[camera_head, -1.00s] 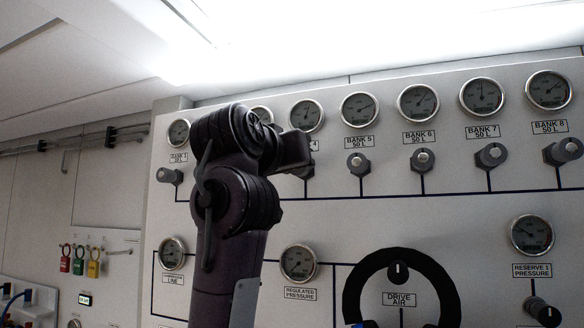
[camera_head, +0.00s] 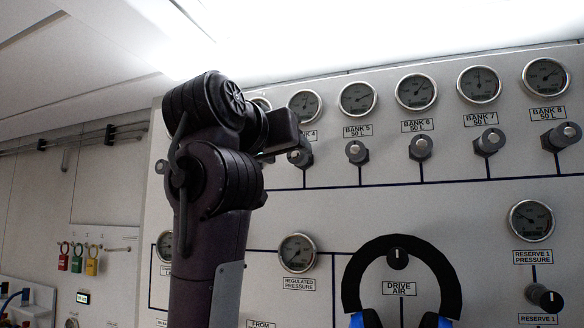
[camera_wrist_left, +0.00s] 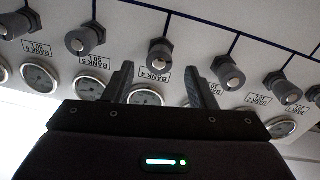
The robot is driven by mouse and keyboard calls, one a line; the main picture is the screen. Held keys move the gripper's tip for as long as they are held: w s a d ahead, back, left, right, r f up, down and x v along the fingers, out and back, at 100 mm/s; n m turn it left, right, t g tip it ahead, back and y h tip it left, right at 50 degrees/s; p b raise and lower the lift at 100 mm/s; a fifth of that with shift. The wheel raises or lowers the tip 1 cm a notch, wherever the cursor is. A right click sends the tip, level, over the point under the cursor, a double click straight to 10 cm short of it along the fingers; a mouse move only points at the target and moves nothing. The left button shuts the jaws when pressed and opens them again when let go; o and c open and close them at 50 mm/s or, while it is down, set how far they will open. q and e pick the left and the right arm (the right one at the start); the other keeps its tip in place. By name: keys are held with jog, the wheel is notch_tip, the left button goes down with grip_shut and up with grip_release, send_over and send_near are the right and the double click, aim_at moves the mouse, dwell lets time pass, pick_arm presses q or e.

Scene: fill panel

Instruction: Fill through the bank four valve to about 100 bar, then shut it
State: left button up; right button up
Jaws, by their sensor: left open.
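The bank four valve (camera_head: 300,156) is a grey knob on the panel, under its gauge (camera_head: 304,106); my left gripper partly covers its label. My left gripper (camera_head: 281,133) is open and empty, just up and left of the knob in the head view. In the left wrist view, which is upside down, the bank four valve (camera_wrist_left: 160,53) lies ahead of the gap between the fingers (camera_wrist_left: 160,82), apart from both. A lower-left gauge (camera_head: 165,246) is mostly hidden by my arm. Gauge readings are too small to tell. My right gripper is out of view.
Similar valves for bank five (camera_head: 357,152) and bank six (camera_head: 421,148) stand to the right. A black band with blue parts (camera_head: 352,285) arches around the drive air knob (camera_head: 398,258). Coloured padlocks (camera_head: 77,258) hang at the left.

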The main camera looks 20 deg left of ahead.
pick_arm(q)
jog(key=s+b, duration=0.1)
jog(key=s, duration=0.2)
jog(key=shift+a, duration=0.1)
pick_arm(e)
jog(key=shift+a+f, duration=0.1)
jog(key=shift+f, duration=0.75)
pick_arm(q)
jog(key=shift+w, duration=0.1)
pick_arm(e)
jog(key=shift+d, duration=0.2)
pick_arm(q)
jog(key=shift+f, duration=0.1)
dwell(0.7)
